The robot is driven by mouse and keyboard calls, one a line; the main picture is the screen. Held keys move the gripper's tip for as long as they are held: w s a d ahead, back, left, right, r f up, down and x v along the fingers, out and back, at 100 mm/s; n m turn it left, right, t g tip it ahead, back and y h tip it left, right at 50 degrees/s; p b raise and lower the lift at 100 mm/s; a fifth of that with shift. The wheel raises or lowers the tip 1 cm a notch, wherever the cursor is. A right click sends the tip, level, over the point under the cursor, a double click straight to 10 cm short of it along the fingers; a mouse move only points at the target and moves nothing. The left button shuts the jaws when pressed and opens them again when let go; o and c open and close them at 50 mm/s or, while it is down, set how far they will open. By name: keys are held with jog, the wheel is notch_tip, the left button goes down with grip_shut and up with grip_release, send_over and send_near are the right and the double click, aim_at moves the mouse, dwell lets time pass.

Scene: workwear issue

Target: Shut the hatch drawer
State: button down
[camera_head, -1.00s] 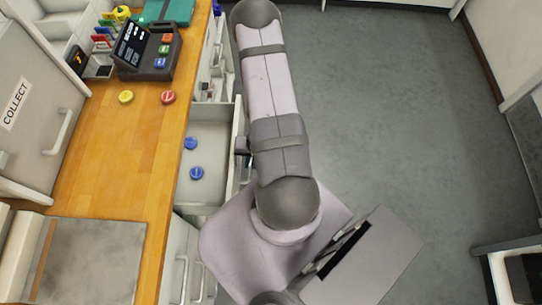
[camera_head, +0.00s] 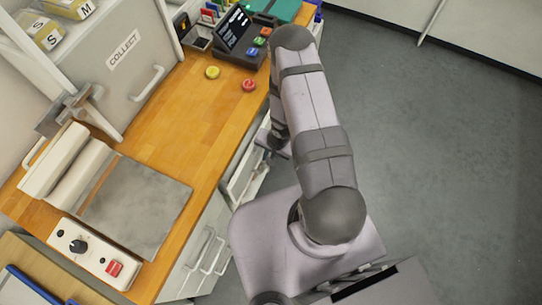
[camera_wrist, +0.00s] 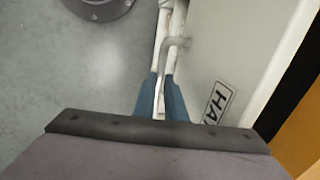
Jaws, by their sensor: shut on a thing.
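The hatch drawer front (camera_wrist: 225,50) fills the right of the wrist view, a pale panel with a label of which "HA" is readable. Its grey bar handle (camera_wrist: 177,42) stands off the panel. My gripper (camera_wrist: 161,88) has its two blue fingers on either side of the handle's near end, shut on it. In the head view a pale part of the drawer (camera_head: 246,172) shows beside the counter edge, partly covered by my arm.
The wooden counter (camera_head: 175,135) runs along the left, with a yellow disc (camera_head: 212,72), a red disc (camera_head: 249,85) and a dark terminal (camera_head: 241,40) on it. A cabinet marked COLLECT (camera_head: 125,70) stands behind. The grey floor (camera_head: 440,150) at right is clear.

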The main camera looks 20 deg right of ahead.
jog(key=c, duration=1.8)
grip_release()
jog(key=shift+r, duration=0.15)
jog(key=r, duration=0.4)
jog(key=s+d+r, duration=0.1)
jog(key=r, duration=0.2)
